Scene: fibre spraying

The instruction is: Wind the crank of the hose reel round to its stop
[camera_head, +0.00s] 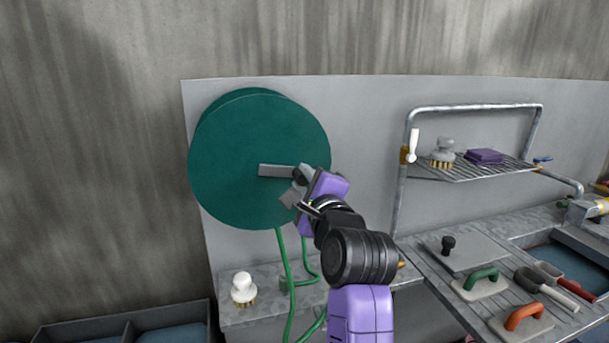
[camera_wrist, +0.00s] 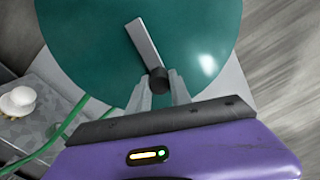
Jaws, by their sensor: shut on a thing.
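The hose reel (camera_head: 235,165) is a large dark green disc on a pale wall panel; its face fills the top of the wrist view (camera_wrist: 95,45). Its crank is a flat grey bar (camera_head: 274,170) that points right from the disc's middle in the head view. The bar also shows in the wrist view (camera_wrist: 143,42), ending at a dark round knob (camera_wrist: 157,80). My gripper (camera_wrist: 158,90) is shut on this crank knob, one finger on each side of it. In the head view my gripper (camera_head: 299,186) partly hides the knob at the disc's right side.
A green hose (camera_head: 283,255) hangs below the reel. A white-topped brush (camera_head: 243,288) stands on the grey bench under it. To the right, a wire rack (camera_head: 480,169) holds a brush and a purple block. Trowels and scoops lie on the bench at lower right.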

